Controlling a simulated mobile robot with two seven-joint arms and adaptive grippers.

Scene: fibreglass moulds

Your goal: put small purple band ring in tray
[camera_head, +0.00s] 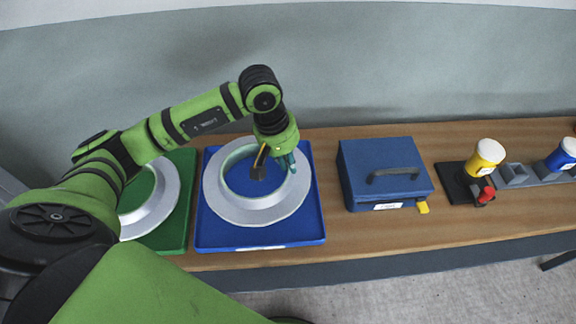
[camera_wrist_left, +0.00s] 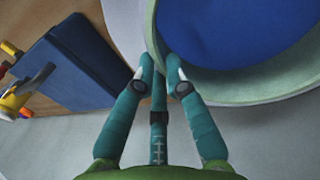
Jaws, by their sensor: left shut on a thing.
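No purple ring shows in either view. A pale grey-white ring (camera_head: 250,212) with a greenish inner band lies on the blue tray (camera_head: 262,243) in the head view. The ring's greenish wall (camera_wrist_left: 272,86) fills the upper right of the left wrist view, with blue tray surface (camera_wrist_left: 225,35) inside it. My left gripper (camera_head: 291,163) is at the ring's right side. Its teal fingers (camera_wrist_left: 160,68) are shut on the ring's wall. The fingers hide part of the rim. My right gripper is not in view.
A green tray (camera_head: 178,238) with another pale ring (camera_head: 165,200) stands to the left. A blue box (camera_head: 385,172) with a handle is to the right. Farther right are yellow (camera_head: 485,158) and blue (camera_head: 563,158) cups with white lids. Bare wood lies between tray and box.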

